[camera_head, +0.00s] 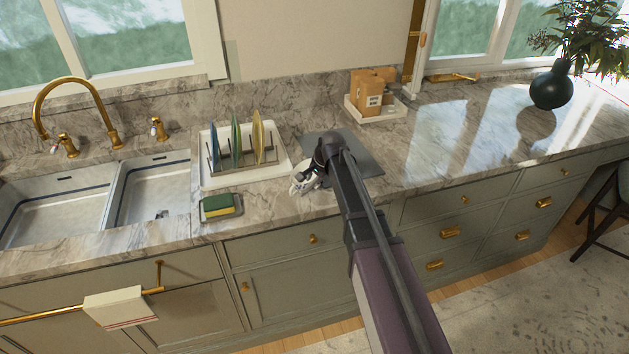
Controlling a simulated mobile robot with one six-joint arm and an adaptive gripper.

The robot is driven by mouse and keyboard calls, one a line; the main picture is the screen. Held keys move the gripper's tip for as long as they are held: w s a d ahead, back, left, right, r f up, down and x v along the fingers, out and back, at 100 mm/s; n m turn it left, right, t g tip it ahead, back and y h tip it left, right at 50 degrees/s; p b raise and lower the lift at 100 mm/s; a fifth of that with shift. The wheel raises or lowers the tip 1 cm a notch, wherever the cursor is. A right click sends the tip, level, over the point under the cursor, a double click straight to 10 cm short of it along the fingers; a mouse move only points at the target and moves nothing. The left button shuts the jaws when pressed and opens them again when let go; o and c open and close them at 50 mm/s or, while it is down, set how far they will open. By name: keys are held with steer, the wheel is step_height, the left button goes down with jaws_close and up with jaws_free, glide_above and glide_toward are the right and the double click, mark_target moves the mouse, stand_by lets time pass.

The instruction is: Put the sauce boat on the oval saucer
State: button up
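My gripper (307,181) is over the counter, just right of the dish rack. My wrist hides part of it, and its fingers are too small to read. White crockery (299,188) shows beside and below the fingers. I cannot tell whether it is the sauce boat, the oval saucer or both, or whether the fingers hold it. A flat grey mat (366,160) lies behind my wrist and is partly covered by it.
A white tray (208,180) with a rack of upright plates (236,140) stands to the left. A sponge (218,206) lies in front of it. A box (372,88) stands in a tray at the back. The sink (60,205) is far left. The right counter is clear up to a black vase (552,88).

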steer(key=shift+r, duration=0.1)
stand_by(0.3)
steer(key=p+v, duration=1.1)
steer(key=v, duration=0.1)
stand_by(0.6)
stand_by(0.5)
steer(key=s+d+n+g+h, duration=0.1)
steer(key=s+d, duration=0.3)
steer(key=s, duration=0.4)
steer(key=s+d+f+n+g+h, duration=0.1)
steer(key=s+d+n, duration=0.3)
steer(key=s, duration=0.4)
steer(key=s+d+n+h, duration=0.1)
steer(key=s+d+n, duration=0.2)
steer(key=s, duration=0.4)
steer(key=shift+s+d+g, duration=0.4)
steer(key=shift+d, duration=0.25)
steer(key=shift+f, duration=0.25)
step_height(320, 180, down, 4)
steer(key=b, duration=0.3)
steer(key=shift+b, duration=0.35)
